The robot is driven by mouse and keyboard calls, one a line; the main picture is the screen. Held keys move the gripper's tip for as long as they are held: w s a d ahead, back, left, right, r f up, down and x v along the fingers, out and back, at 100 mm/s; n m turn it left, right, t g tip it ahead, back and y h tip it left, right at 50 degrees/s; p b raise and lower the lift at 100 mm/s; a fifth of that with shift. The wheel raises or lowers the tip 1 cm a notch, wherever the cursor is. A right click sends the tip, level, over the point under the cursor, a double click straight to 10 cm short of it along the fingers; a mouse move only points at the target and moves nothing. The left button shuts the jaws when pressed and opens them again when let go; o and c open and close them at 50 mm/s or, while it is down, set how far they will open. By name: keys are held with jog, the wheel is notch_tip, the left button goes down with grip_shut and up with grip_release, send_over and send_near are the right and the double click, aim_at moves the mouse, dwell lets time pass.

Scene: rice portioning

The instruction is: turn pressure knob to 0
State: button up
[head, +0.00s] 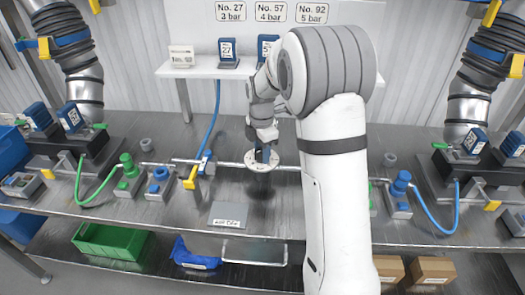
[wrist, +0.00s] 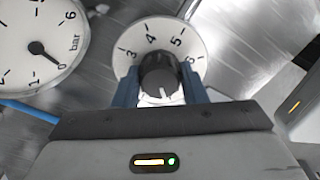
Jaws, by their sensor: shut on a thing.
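The pressure knob (wrist: 158,75) is black and sits on a round white dial (wrist: 129,48) with the numbers 3 to 6 showing. The dial's lower part is hidden by my gripper. A white mark on the knob points towards the bottom of the wrist view. My gripper (wrist: 160,90) is shut on the knob, with one blue finger on each side. In the head view my gripper (head: 263,152) is over the white dial (head: 251,163) at the middle of the bench. A pressure gauge (wrist: 25,75) at upper left has its black needle near 0 bar.
A shelf (head: 205,72) behind holds blue tags under signs for No. 27, No. 57 and No. 92. Pipes, a yellow-handled valve (head: 190,178) and blue and green hoses lie along the bench. A grey plate (head: 228,214) lies in front. Dark machines stand at both sides.

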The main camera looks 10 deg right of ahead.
dwell(0.5)
jog(key=o, duration=1)
jog(key=shift+c, duration=0.2)
notch_tip(320, 180, up, 8)
jog(key=shift+f, duration=0.25)
jog(key=shift+r, duration=0.15)
